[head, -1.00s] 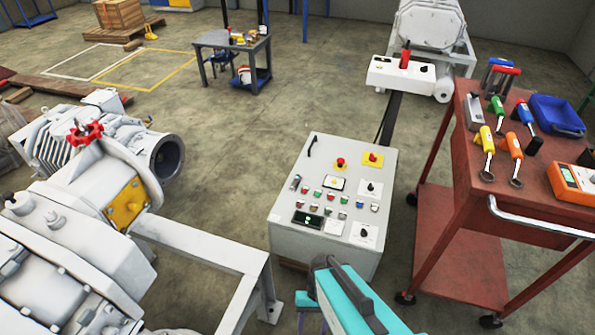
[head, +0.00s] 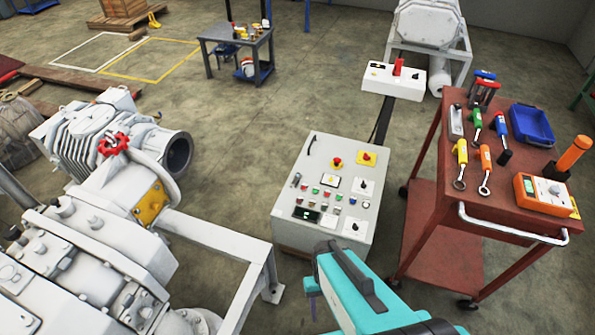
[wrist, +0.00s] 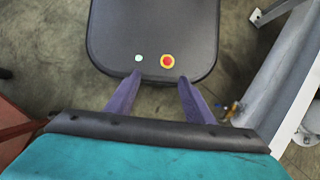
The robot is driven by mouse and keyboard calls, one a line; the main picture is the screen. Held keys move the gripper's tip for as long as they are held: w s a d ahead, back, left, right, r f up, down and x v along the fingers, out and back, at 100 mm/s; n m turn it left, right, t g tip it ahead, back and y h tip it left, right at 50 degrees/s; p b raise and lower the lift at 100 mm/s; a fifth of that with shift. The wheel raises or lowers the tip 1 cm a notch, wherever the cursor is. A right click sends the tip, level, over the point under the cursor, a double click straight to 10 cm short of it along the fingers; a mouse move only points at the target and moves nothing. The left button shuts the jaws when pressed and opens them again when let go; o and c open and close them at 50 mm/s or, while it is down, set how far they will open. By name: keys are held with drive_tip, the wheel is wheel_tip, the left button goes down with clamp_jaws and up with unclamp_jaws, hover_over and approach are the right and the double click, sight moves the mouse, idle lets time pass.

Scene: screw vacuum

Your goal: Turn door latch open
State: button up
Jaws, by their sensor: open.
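No door latch can be made out for certain. A black lever-like handle (head: 311,144) is at the upper left of the sloped top of a grey control cabinet (head: 290,232). It is small, and I cannot tell whether it is the latch. My teal arm reaches in from the bottom of the head view, in front of the cabinet. My gripper (wrist: 160,80) shows two purple fingers spread apart in the wrist view, with nothing between them. In the head view its fingers are mostly hidden by the teal housing.
A red tool cart (head: 460,225) stands right of the cabinet, carrying several tools and a blue tray (head: 531,125). A white pump with a red handwheel (head: 113,144) and grey frame (head: 215,236) is at left. A workbench (head: 237,38) stands behind. Concrete floor between is open.

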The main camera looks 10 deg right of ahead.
drive_tip(key=r+p, duration=0.2)
drive_tip(key=s+d+r+p, duration=0.1)
drive_tip(key=shift+s+r, duration=0.1)
drive_tip(key=shift+r, duration=0.2)
drive_tip(key=c, duration=0.4)
